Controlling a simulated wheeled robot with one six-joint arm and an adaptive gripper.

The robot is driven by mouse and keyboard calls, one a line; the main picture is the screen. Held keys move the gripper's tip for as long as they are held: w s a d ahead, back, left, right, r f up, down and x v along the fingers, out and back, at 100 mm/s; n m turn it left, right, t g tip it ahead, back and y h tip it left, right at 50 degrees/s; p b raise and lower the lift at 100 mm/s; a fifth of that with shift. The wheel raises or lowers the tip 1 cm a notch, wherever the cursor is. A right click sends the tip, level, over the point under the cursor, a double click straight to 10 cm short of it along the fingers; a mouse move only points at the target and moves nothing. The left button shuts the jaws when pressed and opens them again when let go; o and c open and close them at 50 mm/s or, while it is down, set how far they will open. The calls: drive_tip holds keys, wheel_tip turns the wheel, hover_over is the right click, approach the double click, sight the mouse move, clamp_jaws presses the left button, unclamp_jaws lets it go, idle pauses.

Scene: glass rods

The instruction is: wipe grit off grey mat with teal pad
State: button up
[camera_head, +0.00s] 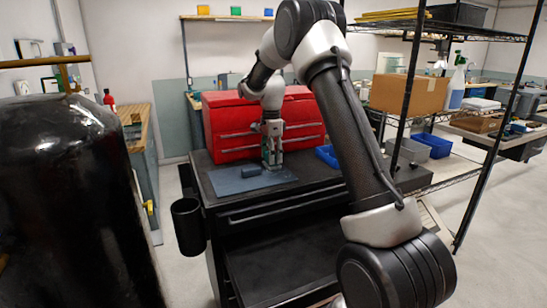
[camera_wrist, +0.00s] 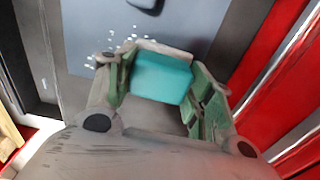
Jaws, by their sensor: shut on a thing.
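The teal pad (camera_wrist: 162,78) is held between the green-lined fingers of my gripper (camera_wrist: 160,85) in the wrist view. In the head view my gripper (camera_head: 272,163) points down over the right part of the grey mat (camera_head: 225,187), which lies on the black cart top. The pad is too small to make out there. White grit (camera_wrist: 122,43) lies scattered on the mat (camera_wrist: 88,22) just beyond the pad and to its upper left in the wrist view. I cannot tell whether the pad touches the mat.
A red tool chest (camera_head: 225,127) stands close behind. A blue bin (camera_head: 328,155) is to the right.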

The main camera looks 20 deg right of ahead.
sight(268, 151)
drive_tip(key=shift+w+f, duration=0.15)
drive_tip(key=shift+w, duration=1.4)
